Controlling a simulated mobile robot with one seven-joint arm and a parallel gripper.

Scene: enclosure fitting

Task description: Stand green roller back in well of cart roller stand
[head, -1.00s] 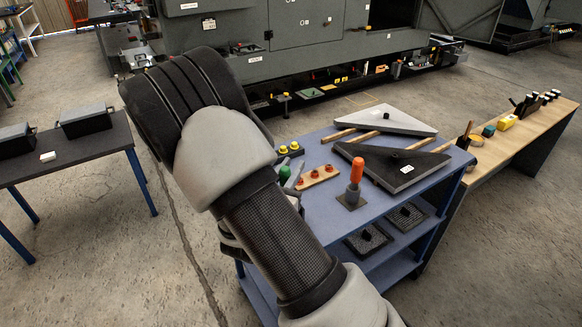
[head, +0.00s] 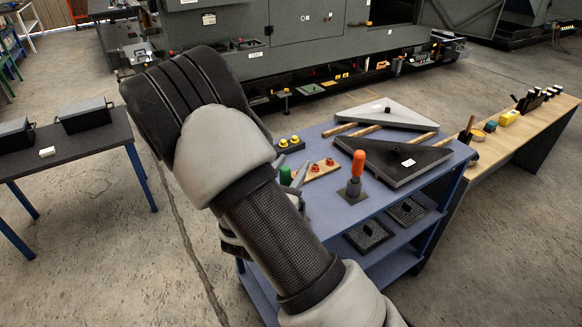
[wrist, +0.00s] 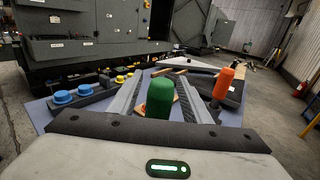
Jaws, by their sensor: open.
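The green roller (wrist: 160,97) stands upright in the wrist view, between the two grey fingers of my open gripper (wrist: 163,78), with no clear contact on either side. In the head view only the top of the green roller (head: 286,174) shows beside a fingertip; my arm hides its lower part. I cannot tell whether its foot sits in a well. An orange roller (head: 358,163) stands upright on a dark square base (head: 353,191) on the blue cart (head: 345,215), right of my gripper. It also shows in the wrist view (wrist: 223,83). The green roller's stand is hidden.
A wooden strip with red knobs (head: 318,170) and a dark block with yellow knobs (head: 289,143) lie behind the gripper. Triangular grey (head: 385,112) and black (head: 400,163) plates cover the cart's back. Blue knobs (wrist: 62,97) are left in the wrist view.

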